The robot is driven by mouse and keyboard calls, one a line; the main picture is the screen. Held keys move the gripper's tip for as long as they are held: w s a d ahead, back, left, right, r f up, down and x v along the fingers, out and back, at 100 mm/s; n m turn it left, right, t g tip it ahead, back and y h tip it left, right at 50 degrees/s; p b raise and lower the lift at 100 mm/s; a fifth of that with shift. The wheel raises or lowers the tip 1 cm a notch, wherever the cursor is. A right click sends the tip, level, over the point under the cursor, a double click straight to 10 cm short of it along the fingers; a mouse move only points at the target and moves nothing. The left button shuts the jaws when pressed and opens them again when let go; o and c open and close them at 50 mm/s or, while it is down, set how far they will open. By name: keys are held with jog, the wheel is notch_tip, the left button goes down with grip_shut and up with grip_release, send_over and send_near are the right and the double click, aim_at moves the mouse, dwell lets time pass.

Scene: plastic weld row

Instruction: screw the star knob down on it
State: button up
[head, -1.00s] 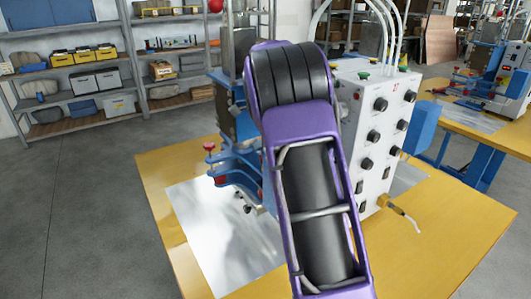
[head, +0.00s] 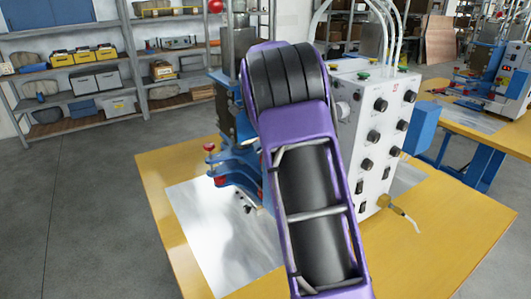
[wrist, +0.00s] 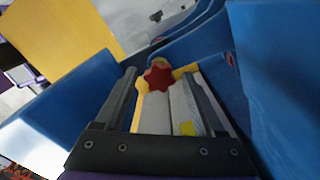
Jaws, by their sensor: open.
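In the wrist view a red star knob (wrist: 158,76) sits on a yellow part (wrist: 184,72) between blue fixture walls (wrist: 268,80). My gripper (wrist: 161,84) is open, with its two dark fingers on either side of the knob in the picture. I cannot tell whether either finger touches it. A pale grey piece (wrist: 160,112) shows between the fingers, below the knob in the picture. In the head view my arm hides the gripper. A red knob (head: 209,147) shows on the blue fixture (head: 236,165); I cannot tell whether it is the same one.
The blue fixture stands on a yellow table (head: 160,170) with a shiny metal sheet (head: 205,225). A white control box (head: 372,130) with black dials stands right of my arm. Shelves (head: 75,95) line the back left. Grey floor (head: 70,210) is clear at left.

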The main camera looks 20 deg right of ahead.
jog(key=n, duration=0.5)
jog(key=shift+n, duration=0.4)
jog(key=n, duration=0.5)
jog(key=shift+s, duration=0.1)
jog(key=n, duration=1.1)
